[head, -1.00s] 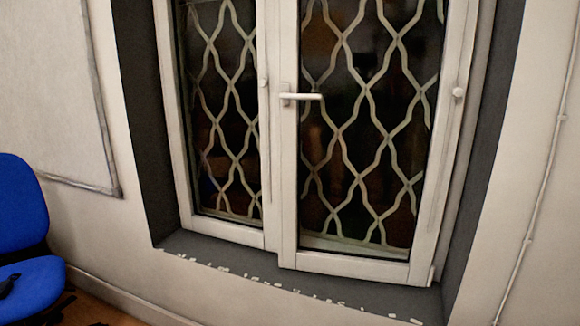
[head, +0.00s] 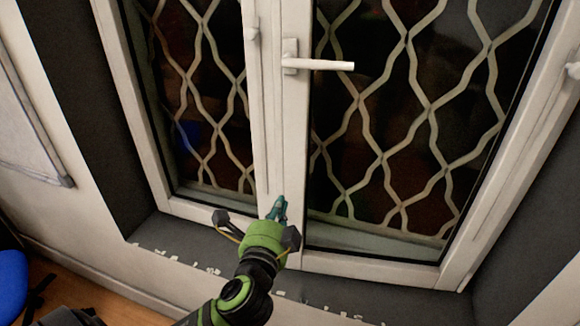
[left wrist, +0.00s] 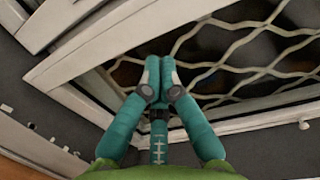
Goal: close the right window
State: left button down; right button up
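The right window (head: 385,267) is a white-framed pane, with a lattice behind its dark glass. Its white handle (head: 318,63) points horizontally to the right. The sash looks closed or nearly so; I cannot tell if a small gap remains. My left gripper (head: 279,207) is in front of the lower part of the middle stile, left of the right pane, below the handle. In the left wrist view its teal fingers (left wrist: 159,78) are together at the tips, with nothing visible between them. Contact with the frame is unclear. The right gripper is not in view.
The left window (head: 190,207) is beside it, with a similar lattice. A dark sill (head: 180,238) with white flakes runs below. A white board (head: 30,130) hangs on the left wall. A blue chair (head: 12,285) stands at the lower left.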

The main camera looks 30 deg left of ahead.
pick_arm(q)
notch_tip(320, 180, up, 3)
jog(key=s, duration=0.1)
jog(key=b, duration=0.3)
send_near(293, 153)
jog(key=shift+y, duration=0.3)
jog(key=x, duration=0.5)
jog(key=shift+w+f, duration=0.1)
jog(key=shift+w, duration=0.25)
jog(key=shift+w+a, duration=0.25)
jog(key=shift+w, duration=0.3)
jog(key=shift+w+f, duration=0.1)
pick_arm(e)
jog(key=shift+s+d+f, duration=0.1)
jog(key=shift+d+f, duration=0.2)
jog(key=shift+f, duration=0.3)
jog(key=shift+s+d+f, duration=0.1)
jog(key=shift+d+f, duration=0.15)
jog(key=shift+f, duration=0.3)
